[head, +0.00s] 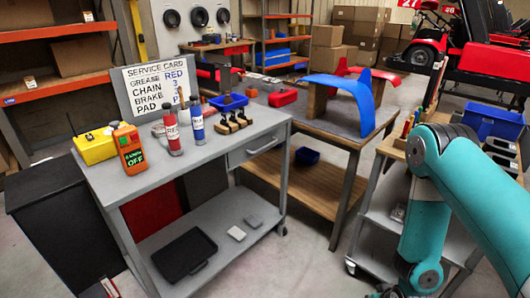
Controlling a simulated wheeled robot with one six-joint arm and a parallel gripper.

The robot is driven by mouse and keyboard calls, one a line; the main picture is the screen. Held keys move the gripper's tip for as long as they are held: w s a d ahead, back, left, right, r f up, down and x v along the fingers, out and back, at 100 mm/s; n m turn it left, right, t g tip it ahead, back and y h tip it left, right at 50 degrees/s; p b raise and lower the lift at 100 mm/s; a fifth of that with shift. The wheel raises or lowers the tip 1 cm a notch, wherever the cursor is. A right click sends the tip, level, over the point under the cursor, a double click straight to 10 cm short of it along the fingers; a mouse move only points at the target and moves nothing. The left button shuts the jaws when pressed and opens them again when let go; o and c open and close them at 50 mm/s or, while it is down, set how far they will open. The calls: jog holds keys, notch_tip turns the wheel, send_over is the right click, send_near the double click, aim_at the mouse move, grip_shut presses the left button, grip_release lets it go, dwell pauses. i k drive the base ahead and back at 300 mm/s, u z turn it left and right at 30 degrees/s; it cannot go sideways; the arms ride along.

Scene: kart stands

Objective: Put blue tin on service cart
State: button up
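A blue tin (197,123) with a white label stands upright on the grey top of a wheeled cart (135,188), just right of a red tin (173,138). This cart has a drawer and a lower shelf, and a "SERVICE CARD" sign (158,84) stands at its back. A second wheeled cart (377,212) stands at the right, partly hidden by my teal arm. My arm comes in from the right and bends down to the bottom edge, well away from the blue tin. My gripper's fingers are not visible.
A black tray (184,255) lies on the lower shelf. A workbench (340,127) holds a blue fairing (345,91).

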aim_at(262, 118)
jog(key=i, duration=1.65)
jog(key=u, duration=0.05)
